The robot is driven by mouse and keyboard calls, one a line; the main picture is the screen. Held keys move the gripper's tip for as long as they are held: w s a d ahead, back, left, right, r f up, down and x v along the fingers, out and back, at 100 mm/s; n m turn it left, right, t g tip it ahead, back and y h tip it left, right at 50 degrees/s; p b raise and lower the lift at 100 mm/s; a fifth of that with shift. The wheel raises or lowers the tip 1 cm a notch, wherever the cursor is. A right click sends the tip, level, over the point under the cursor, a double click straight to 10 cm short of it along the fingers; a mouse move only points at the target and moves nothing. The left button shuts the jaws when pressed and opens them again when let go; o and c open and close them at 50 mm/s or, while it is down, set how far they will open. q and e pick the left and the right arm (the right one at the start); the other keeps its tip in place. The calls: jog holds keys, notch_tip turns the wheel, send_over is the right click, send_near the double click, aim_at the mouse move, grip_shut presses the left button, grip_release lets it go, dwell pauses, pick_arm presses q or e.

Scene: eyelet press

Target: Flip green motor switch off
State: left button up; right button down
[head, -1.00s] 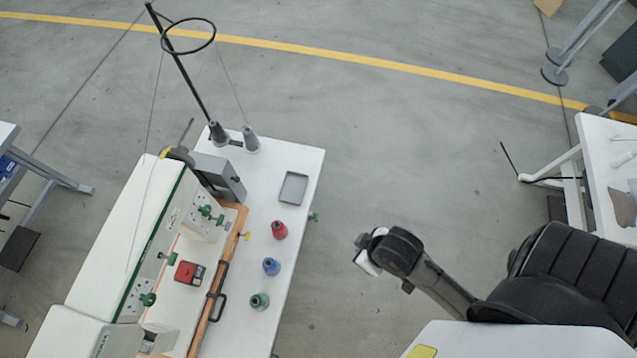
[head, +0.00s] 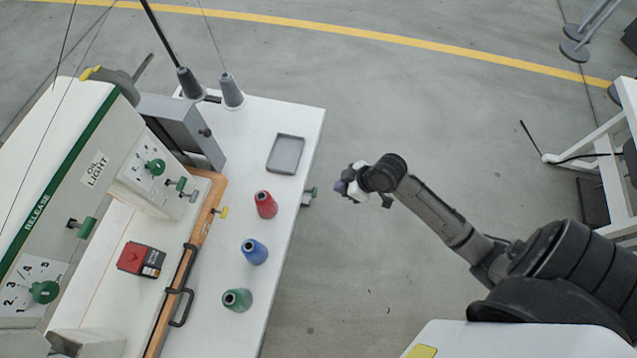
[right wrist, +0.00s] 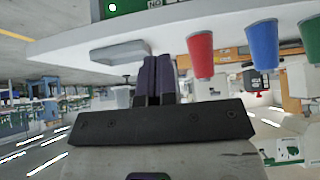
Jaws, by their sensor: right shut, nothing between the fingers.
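A small green part (head: 312,191) on a grey mount sticks out from the right edge of the white table (head: 290,225); I take it for the motor switch. In the right wrist view, which appears upside down, a green piece (right wrist: 124,5) beside a white label shows under the table, cut off by the top edge. Whether it is on or off cannot be told. My right gripper (head: 341,187) is just right of the green part, apart from it in the picture. Its purple-grey fingers (right wrist: 155,80) are shut and empty. My left gripper is not in view.
Red (head: 265,205), blue (head: 254,252) and green (head: 237,300) cones and a grey tray (head: 285,154) stand on the table. The machine (head: 60,180) with green knobs and a red-and-black box (head: 141,259) fill the left. Open floor lies right of the table.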

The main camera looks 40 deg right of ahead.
pick_arm(q)
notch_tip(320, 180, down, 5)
jog(key=b, duration=0.3)
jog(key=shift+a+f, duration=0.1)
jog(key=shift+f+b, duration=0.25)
jog(key=shift+b, duration=0.2)
pick_arm(e)
jog(key=w+d+f+t, duration=0.1)
jog(key=w+d+f, duration=0.2)
jog(key=f, duration=0.1)
jog(key=shift+w+f+y, duration=0.15)
jog(key=shift+w+y, duration=0.1)
jog(key=shift+y, duration=0.05)
pick_arm(q)
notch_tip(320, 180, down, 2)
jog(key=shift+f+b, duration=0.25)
jog(key=shift+b, duration=1)
pick_arm(e)
send_over(308, 192)
jog(key=s+d, duration=0.2)
jog(key=s, duration=0.1)
notch_tip(308, 192, down, 8)
pick_arm(q)
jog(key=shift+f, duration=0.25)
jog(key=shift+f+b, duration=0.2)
jog(key=shift+b, duration=0.2)
pick_arm(e)
notch_tip(308, 192, down, 3)
jog(key=shift+d+f, duration=0.15)
